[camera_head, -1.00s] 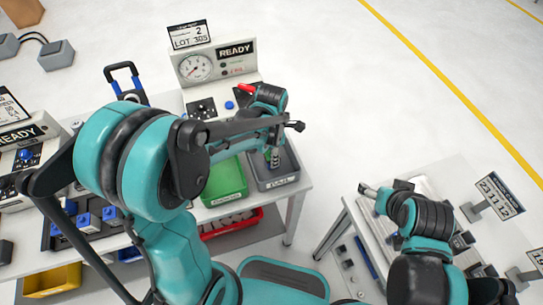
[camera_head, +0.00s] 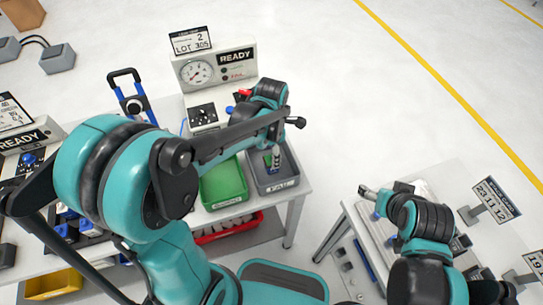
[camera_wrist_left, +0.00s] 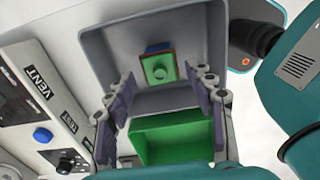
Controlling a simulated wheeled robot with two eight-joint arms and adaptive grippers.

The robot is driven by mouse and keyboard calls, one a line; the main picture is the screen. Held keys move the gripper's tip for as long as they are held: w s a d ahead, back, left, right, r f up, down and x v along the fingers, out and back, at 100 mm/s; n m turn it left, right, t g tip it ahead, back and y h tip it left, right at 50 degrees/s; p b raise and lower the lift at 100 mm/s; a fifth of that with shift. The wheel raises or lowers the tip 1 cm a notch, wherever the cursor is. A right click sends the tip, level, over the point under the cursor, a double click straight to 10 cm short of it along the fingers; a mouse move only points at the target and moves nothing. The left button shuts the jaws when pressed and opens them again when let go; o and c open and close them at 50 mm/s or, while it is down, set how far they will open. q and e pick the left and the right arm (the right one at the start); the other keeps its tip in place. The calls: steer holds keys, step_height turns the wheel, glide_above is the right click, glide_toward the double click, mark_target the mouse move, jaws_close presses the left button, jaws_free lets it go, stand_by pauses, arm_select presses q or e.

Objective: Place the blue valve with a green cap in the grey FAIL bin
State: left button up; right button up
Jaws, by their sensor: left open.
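The blue valve with its green cap (camera_wrist_left: 160,70) shows in the left wrist view inside the grey bin (camera_wrist_left: 104,45), beyond my fingertips, with the cap facing the camera. The grey bin (camera_head: 288,184) stands at the table's right end in the head view, its label on the front. My left gripper (camera_head: 272,160) is over that bin, fingers pointing down. In the left wrist view its fingers (camera_wrist_left: 164,92) are spread wide with nothing between them. My right gripper (camera_head: 367,191) is over the right-hand table; its jaw opening is too small to judge.
A green bin (camera_head: 224,184) stands just left of the grey one. Behind is a test station with a gauge and a READY sign (camera_head: 235,58). A red bin (camera_head: 230,228) with parts is on the shelf below. The floor on the right is clear.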

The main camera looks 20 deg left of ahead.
arm_select(q)
step_height(320, 180, up, 8)
steer(key=shift+f+p, duration=0.1)
steer(key=shift+p, duration=0.95)
steer(key=s+a+r+m+t, duration=0.2)
steer(key=s+m, duration=0.3)
steer(key=m, duration=0.7)
steer(key=s+a+r+m+t, duration=0.1)
steer(key=s+m+t, duration=0.4)
steer(key=m, duration=0.7)
steer(key=shift+s+a+r+m, duration=0.15)
steer(key=shift+a+r+m, duration=0.25)
steer(key=shift+a, duration=0.45)
